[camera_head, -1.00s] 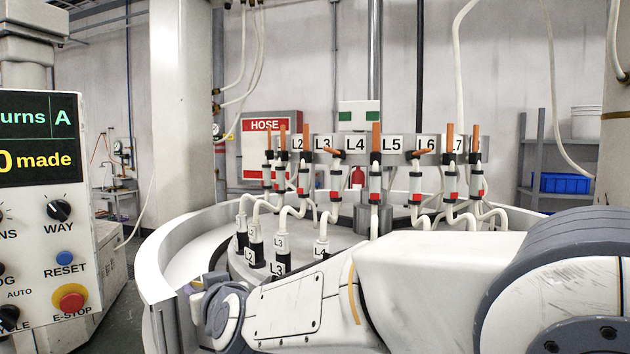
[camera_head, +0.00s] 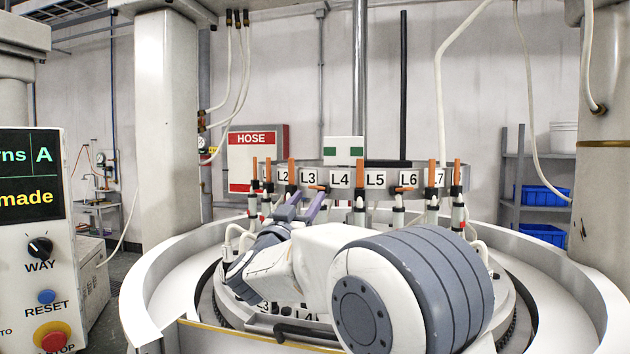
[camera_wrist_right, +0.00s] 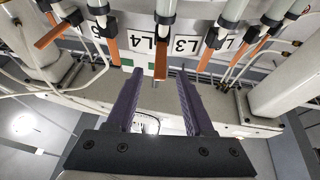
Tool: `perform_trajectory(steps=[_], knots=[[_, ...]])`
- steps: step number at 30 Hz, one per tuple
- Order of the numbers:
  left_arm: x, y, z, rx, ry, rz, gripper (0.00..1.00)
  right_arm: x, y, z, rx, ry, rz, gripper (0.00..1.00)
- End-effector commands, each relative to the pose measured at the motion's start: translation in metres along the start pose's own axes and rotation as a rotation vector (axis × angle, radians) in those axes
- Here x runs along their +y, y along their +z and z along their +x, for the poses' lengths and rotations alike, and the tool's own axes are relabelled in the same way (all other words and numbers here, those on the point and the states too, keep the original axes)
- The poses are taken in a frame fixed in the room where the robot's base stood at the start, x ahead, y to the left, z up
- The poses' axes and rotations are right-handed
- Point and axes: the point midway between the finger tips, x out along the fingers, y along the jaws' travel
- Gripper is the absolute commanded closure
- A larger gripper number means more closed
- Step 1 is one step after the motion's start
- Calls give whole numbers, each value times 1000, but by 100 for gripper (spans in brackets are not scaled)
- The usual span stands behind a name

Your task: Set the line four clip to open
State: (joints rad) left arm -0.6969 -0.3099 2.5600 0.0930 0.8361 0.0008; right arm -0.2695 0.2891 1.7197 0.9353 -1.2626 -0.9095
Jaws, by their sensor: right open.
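The line four clip is a white tube clip with an orange lever (camera_head: 318,187), beside the L4 label (camera_head: 340,179). Its lever sticks out sideways toward me, unlike the upright levers on most neighbours. In the right wrist view the lever (camera_wrist_right: 161,61) hangs centrally beside the L4 label (camera_wrist_right: 147,43). My right gripper (camera_head: 303,204) is open, its two purple fingers reaching up at the clip. In the right wrist view the fingers (camera_wrist_right: 158,80) stand either side of the lever's line, apart from it. The clip's lower body is partly hidden behind a finger. My left gripper is out of view.
Neighbouring clips L3 (camera_head: 291,172) and L5 (camera_head: 360,172) have upright levers; the L6 lever (camera_head: 405,189) also lies sideways. A round white basin wall (camera_head: 160,290) surrounds the machine. A control panel (camera_head: 30,230) with a red E-stop stands at left.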

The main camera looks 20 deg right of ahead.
Motion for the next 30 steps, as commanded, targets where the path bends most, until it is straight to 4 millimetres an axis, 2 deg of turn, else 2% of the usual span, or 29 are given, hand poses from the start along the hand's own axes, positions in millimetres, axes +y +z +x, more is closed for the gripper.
perform_trajectory(steps=[1,3,9,20,21,25,30], knots=[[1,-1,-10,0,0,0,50,1,-4,13,-1,3,-1,48],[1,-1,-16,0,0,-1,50,0,-4,25,-1,2,-2,48],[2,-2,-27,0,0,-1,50,0,-2,48,-1,0,0,48],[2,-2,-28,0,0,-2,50,-1,0,54,0,-3,1,48],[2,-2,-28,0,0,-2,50,-1,0,54,-1,-3,1,51],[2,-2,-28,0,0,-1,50,-1,0,54,-1,-3,1,100],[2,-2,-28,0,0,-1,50,-1,0,54,-1,-3,1,100]])
